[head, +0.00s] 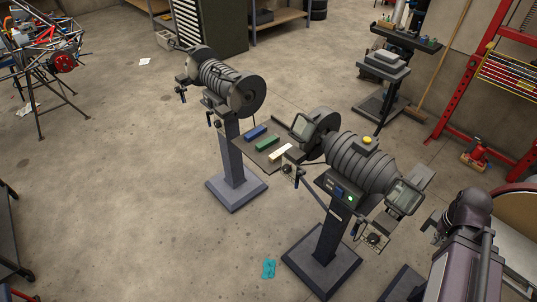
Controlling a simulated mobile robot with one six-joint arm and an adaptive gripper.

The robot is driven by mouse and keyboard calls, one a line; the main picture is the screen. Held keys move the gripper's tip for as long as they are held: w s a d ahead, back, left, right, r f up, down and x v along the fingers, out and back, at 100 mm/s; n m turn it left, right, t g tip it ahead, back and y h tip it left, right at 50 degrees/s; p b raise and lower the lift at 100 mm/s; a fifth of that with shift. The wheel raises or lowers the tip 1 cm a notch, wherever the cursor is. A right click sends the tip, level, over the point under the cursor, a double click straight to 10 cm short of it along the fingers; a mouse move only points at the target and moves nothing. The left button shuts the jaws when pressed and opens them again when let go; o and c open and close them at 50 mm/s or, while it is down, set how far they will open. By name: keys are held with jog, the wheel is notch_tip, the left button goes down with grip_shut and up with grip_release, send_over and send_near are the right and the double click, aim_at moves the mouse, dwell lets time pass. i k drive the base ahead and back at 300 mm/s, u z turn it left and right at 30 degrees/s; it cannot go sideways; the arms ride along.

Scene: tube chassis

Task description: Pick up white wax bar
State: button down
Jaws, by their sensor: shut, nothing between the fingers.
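The white wax bar (281,153) is a small pale, cream-white block. It lies on a dark flat shelf (262,155) between two pedestal grinders, at the shelf's right end. A green bar (267,143) and a blue bar (256,133) lie to its left in a row, apart from each other. My gripper cannot be seen in this view.
The near grinder (360,165) stands just right of the bars, with its wheel and guard close to them. The other grinder (215,80) stands behind and left. A teal cloth (268,268) lies on the floor.

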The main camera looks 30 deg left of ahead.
aim_at(277, 156)
jog(key=u, duration=1.3)
jog(key=k, duration=0.95)
jog(key=i, duration=0.75)
